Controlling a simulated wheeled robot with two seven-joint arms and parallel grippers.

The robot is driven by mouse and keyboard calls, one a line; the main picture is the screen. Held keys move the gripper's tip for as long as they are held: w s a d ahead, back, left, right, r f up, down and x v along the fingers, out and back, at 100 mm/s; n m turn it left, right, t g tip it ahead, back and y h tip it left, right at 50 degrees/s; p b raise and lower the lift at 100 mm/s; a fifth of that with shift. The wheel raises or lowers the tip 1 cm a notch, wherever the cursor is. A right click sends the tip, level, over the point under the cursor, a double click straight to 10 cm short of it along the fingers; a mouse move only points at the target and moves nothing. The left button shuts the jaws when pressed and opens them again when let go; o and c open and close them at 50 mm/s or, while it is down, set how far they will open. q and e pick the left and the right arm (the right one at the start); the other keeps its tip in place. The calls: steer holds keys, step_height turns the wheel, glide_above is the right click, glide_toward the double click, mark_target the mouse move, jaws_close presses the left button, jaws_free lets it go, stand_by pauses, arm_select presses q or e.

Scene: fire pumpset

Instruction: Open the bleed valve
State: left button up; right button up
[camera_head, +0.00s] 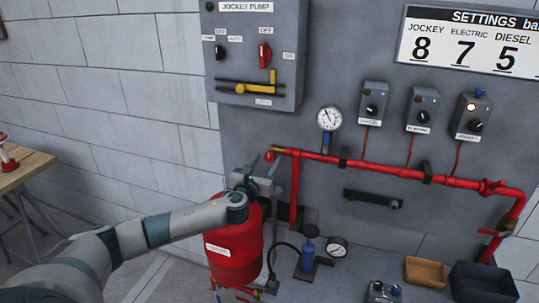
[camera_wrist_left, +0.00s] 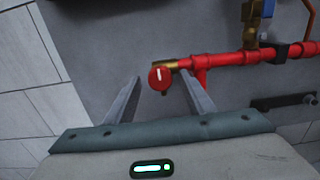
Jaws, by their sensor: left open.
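A round red knob (camera_head: 269,157) sits at the left end of the red pipe, on a brass fitting (camera_head: 277,149); I take it for the bleed valve. In the left wrist view the knob (camera_wrist_left: 159,76) shows a white mark on its face. My left gripper (camera_head: 266,167) is just below the knob, fingers pointing up toward the wall. In the wrist view the left gripper (camera_wrist_left: 161,76) is open, and the knob appears between its fingertips, nearer the right finger. I cannot tell whether the fingers reach around it or touch it. My right gripper is not in view.
The red pipe (camera_head: 370,167) runs right along the grey panel, with a pressure gauge (camera_head: 330,118) above it. The jockey pump box (camera_head: 257,50) hangs above. Two bins (camera_head: 425,271) stand at lower right.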

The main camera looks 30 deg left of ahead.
mark_target(269, 159)
arm_select(q)
steer(key=shift+x, duration=1.55)
steer(key=c, duration=1)
